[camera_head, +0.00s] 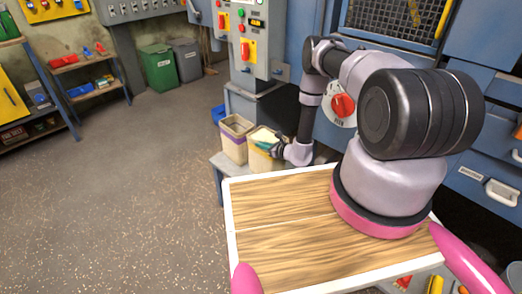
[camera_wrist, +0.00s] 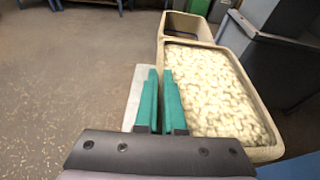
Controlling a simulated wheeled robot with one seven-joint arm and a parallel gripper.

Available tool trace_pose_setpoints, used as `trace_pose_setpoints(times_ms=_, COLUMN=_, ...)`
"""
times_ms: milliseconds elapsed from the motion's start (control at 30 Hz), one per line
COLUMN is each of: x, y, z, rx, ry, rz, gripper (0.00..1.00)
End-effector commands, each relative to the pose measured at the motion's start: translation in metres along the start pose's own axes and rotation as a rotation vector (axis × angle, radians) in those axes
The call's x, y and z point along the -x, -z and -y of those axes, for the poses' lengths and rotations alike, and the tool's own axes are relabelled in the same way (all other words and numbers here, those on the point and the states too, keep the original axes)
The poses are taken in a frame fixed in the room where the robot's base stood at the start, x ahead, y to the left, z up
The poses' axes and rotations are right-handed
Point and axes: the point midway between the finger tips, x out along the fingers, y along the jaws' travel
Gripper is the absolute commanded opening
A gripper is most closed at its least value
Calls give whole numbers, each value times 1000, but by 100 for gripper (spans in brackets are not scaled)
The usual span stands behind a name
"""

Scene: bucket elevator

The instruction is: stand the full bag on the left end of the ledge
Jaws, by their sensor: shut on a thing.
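The full bag (camera_head: 258,161) is cream-coloured and open-topped, near the middle of the head view. In the wrist view the full bag (camera_wrist: 265,153) is filled with pale pellets and looks upright. My gripper (camera_head: 267,147) reaches it from the right in the head view. In the wrist view its teal fingers (camera_wrist: 160,76) are closed at the bag's left rim. A grey ledge (camera_head: 218,166) shows under and beside the bags. The bag's underside is hidden, so I cannot tell whether it touches the ledge.
A second bag (camera_head: 234,150) with a purple band stands close on the left of the full one; its inside looks empty. A blue machine with a grey control box (camera_head: 250,40) rises behind. My wooden-topped deck is in front. Open floor (camera_head: 120,190) lies to the left.

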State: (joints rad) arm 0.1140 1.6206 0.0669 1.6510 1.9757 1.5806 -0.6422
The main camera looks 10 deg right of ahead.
Motion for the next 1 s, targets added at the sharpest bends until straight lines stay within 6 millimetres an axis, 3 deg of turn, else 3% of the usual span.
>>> trace_pose_setpoints(times_ms=167, x=-7, y=20, z=-1, rx=0, ry=0, rz=2, gripper=0)
trace_pose_setpoints(times_ms=567, x=-8, y=24, z=0, rx=0, ry=1, rz=2, gripper=0)
trace_pose_setpoints(times_ms=667, x=-8, y=25, z=-1, rx=0, ry=0, rz=0, gripper=36)
trace_pose_setpoints(times_ms=1000, x=-7, y=23, z=-1, rx=0, ry=0, rz=0, gripper=36)
